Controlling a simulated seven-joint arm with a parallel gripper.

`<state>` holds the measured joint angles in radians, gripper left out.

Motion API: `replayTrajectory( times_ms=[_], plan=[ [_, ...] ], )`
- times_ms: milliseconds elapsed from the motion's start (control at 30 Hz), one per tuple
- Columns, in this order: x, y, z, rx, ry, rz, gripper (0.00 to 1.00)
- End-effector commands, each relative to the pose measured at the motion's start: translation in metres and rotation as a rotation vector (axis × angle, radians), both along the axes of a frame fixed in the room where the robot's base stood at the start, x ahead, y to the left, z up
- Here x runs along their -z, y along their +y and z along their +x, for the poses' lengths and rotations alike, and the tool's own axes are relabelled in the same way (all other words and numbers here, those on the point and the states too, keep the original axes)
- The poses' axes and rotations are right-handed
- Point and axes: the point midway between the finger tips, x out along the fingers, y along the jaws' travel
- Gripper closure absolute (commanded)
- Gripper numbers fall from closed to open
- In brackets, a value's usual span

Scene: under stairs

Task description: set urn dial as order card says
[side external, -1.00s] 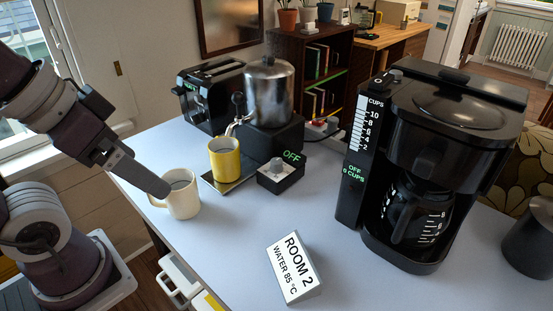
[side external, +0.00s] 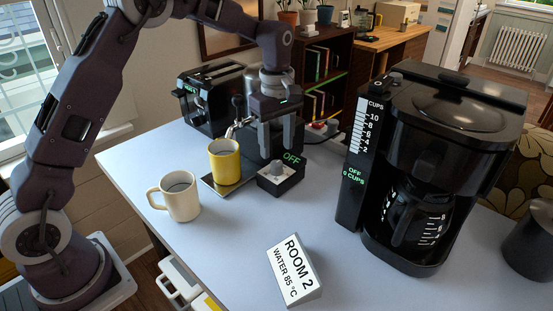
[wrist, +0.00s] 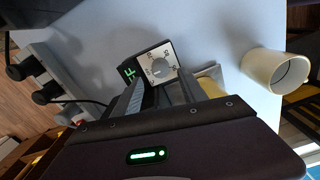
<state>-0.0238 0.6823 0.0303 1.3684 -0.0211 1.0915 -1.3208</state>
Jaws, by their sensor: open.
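The urn (side external: 232,77) stands at the back of the table, mostly hidden behind my arm. Its control box with a grey dial (side external: 277,168) sits in front, with a green OFF display (side external: 292,158). The order card (side external: 293,270) reads "ROOM 2, WATER 85 °C". My gripper (side external: 277,150) is open and empty, pointing down just above and behind the dial, apart from it as far as I can see. A yellow mug (side external: 224,163) stands on the drip tray under the tap.
A cream mug (side external: 180,197) stands left of the tray. A coffee maker (side external: 435,150) showing OFF, 0 CUPS stands at right. A black toaster (side external: 203,95) is at the back left. The middle front of the table is clear around the card.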

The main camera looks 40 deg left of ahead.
Motion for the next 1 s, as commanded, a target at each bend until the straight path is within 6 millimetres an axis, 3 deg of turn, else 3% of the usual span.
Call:
replayTrajectory(
  times_ms=[100,233,533,567,800,1000],
  plan=[
    [0.024,0.000,-0.001,0.000,0.004,-0.001,0.51],
    [0.043,0.000,-0.001,0.001,0.002,-0.001,0.51],
    [0.049,0.000,-0.001,0.003,-0.001,0.000,0.51],
    [0.049,0.000,-0.001,0.003,-0.001,0.000,0.53],
    [0.049,0.000,-0.001,0.003,-0.001,0.000,1.00],
    [0.049,0.000,-0.001,0.008,-0.001,0.000,1.00]
  ],
)
